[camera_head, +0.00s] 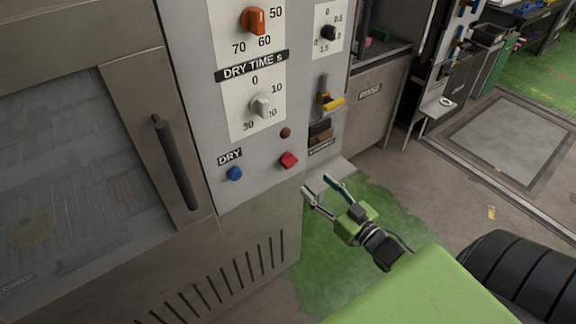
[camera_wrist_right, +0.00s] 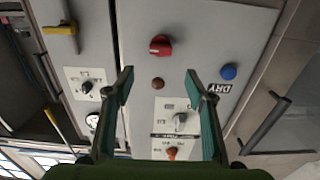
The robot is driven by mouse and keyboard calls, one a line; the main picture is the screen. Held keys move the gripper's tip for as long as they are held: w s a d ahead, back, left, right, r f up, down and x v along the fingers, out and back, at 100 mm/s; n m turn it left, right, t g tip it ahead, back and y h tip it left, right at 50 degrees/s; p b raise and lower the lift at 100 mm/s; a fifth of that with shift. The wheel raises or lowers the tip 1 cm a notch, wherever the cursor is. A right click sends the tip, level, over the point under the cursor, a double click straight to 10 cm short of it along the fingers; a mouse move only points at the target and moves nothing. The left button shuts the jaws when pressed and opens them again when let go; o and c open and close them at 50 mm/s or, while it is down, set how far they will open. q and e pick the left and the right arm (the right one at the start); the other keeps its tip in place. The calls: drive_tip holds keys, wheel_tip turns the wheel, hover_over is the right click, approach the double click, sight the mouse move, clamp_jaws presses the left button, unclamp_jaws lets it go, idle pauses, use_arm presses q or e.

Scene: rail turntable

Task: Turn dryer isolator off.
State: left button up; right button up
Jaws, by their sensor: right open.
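A red rotary knob (camera_head: 288,160) sits low on the grey control panel (camera_head: 262,182), right of a blue button (camera_head: 234,173) under the DRY label. I cannot read an isolator label on it. In the right wrist view the red knob (camera_wrist_right: 160,45) shows beyond the fingertips, apart from them, with a pale mark across its face. My right gripper (camera_head: 316,184) is open and empty, in front of the panel, low and to the right of the knob. It also shows in the right wrist view (camera_wrist_right: 158,75), fingers spread on either side. My left gripper is out of view.
A small brown round part (camera_head: 285,132) sits above the red knob. The DRY TIME dial (camera_head: 261,106) and an orange knob (camera_head: 254,20) are higher up. A yellow-handled lever (camera_head: 331,101) is to the right. A door handle (camera_head: 175,160) juts out at left.

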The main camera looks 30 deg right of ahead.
sight(293, 164)
drive_tip(key=w, duration=0.6)
drive_tip(key=w+a, duration=0.1)
drive_tip(key=w, duration=0.3)
drive_tip(key=shift+w+p, duration=0.1)
drive_tip(key=shift+p, duration=0.25)
drive_tip(key=shift+w, duration=0.75)
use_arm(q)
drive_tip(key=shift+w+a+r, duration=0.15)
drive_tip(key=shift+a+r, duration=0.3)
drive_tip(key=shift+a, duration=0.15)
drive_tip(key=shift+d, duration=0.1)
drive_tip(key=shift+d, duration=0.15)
use_arm(e)
drive_tip(key=c, duration=1.1)
